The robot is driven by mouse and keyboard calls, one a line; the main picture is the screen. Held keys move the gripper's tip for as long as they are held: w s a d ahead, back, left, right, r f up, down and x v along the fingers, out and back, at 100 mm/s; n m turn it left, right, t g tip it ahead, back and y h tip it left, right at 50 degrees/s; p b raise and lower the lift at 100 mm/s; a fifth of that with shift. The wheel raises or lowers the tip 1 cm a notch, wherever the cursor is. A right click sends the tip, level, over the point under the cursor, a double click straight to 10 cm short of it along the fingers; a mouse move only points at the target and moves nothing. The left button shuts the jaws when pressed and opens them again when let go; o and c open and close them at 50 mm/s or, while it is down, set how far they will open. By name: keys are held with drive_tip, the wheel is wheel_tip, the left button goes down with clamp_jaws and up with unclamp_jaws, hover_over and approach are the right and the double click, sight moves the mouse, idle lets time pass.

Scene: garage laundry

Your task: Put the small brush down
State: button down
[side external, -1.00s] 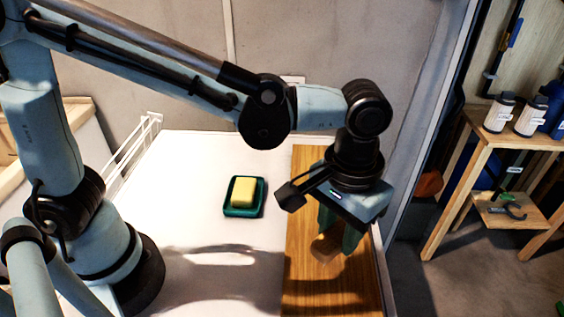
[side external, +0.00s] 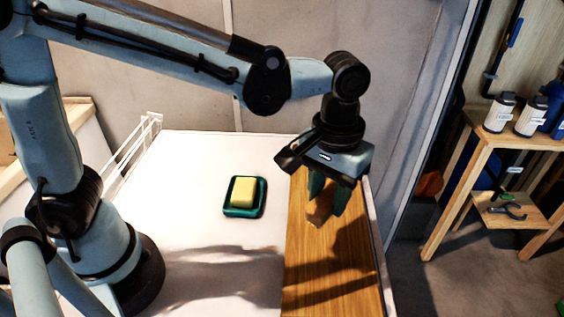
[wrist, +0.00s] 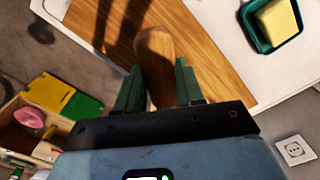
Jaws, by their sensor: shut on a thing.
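The small brush (side external: 319,212) shows as a brown wooden piece between the green fingers of my gripper (side external: 328,204). In the wrist view its rounded wooden body (wrist: 157,50) sticks out past the fingertips of my gripper (wrist: 158,74), with a finger on each side. My gripper is shut on it, over the wooden board (side external: 310,262) at the right of the white worktop. No bristles can be made out. I cannot tell whether the brush touches the board.
A green dish (side external: 259,200) with a yellow sponge (side external: 243,192) sits on the white worktop (side external: 200,165), left of the board. The front part of the board is bare, with shadows on it. A wooden shelf with bottles (side external: 500,112) stands apart at right.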

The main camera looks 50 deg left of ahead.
drive_tip(key=w+a+n, duration=0.2)
drive_tip(key=a+n, duration=0.2)
drive_tip(key=a, duration=0.7)
drive_tip(key=w+a+n, duration=0.2)
drive_tip(key=a+n, duration=0.1)
drive_tip(key=a, duration=0.9)
drive_tip(key=a+f, duration=0.2)
drive_tip(key=a, duration=0.1)
drive_tip(key=a+f, duration=0.2)
drive_tip(key=a, duration=0.2)
drive_tip(key=w+a+f, duration=0.1)
drive_tip(key=a+f, duration=0.1)
drive_tip(key=a, duration=0.1)
drive_tip(key=shift+w+a, duration=0.1)
drive_tip(key=shift+a, duration=0.3)
drive_tip(key=shift+a+f, duration=0.35)
drive_tip(key=shift+f, duration=1.95)
drive_tip(key=c, duration=0.7)
unclamp_jaws()
drive_tip(key=shift+f, duration=0.15)
